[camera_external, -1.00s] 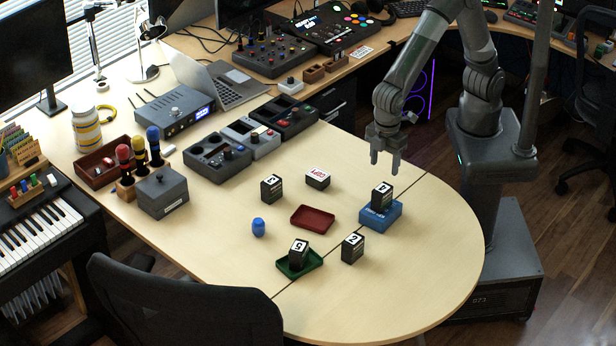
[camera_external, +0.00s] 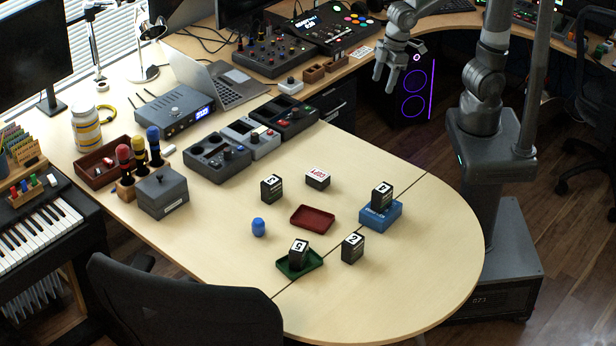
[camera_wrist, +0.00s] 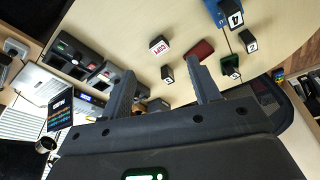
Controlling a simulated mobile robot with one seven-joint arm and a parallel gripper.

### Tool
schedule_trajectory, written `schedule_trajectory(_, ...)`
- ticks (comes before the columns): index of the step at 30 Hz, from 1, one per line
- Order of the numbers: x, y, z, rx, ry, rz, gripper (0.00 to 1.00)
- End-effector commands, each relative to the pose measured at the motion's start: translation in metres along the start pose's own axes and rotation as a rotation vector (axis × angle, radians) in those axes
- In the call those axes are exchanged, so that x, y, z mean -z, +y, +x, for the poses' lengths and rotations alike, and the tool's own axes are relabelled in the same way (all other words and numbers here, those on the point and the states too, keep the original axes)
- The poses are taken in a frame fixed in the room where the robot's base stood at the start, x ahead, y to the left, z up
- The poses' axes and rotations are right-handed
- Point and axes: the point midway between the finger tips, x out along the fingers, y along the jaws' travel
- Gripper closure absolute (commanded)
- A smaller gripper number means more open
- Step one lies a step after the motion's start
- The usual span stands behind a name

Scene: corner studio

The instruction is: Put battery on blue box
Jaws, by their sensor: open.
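The blue box (camera_external: 376,218) stands at the table's right side. A dark block numbered 4 (camera_external: 381,196) rests upright on top of it. Both show at the upper right of the wrist view, the block (camera_wrist: 234,19) against the blue box (camera_wrist: 213,12). Similar dark blocks stand nearby: one numbered 2 (camera_external: 352,249), one numbered 5 (camera_external: 299,253) on a green tray (camera_external: 312,262), and another (camera_external: 271,189) farther back. I cannot tell which is called the battery. My gripper (camera_external: 384,82) is open and empty, raised well behind and away from the blue box.
A red tray (camera_external: 313,217), a blue rounded canister (camera_external: 258,228) and a small box with a white top (camera_external: 318,178) lie on the table. The table's right front is clear.

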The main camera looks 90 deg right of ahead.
Motion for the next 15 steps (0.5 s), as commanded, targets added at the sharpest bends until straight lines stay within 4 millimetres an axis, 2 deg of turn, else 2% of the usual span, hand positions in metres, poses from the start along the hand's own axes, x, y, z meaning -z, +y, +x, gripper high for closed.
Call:
schedule_trajectory(1, -0.013, 0.014, -0.012, -0.011, 0.027, 0.039, 0.44)
schedule_trajectory(6, -0.058, 0.048, -0.041, -0.045, 0.101, 0.158, 0.44)
schedule_trajectory(12, -0.111, 0.073, -0.062, -0.089, 0.182, 0.283, 0.44)
schedule_trajectory(15, -0.130, 0.079, -0.067, -0.107, 0.211, 0.328, 0.44)
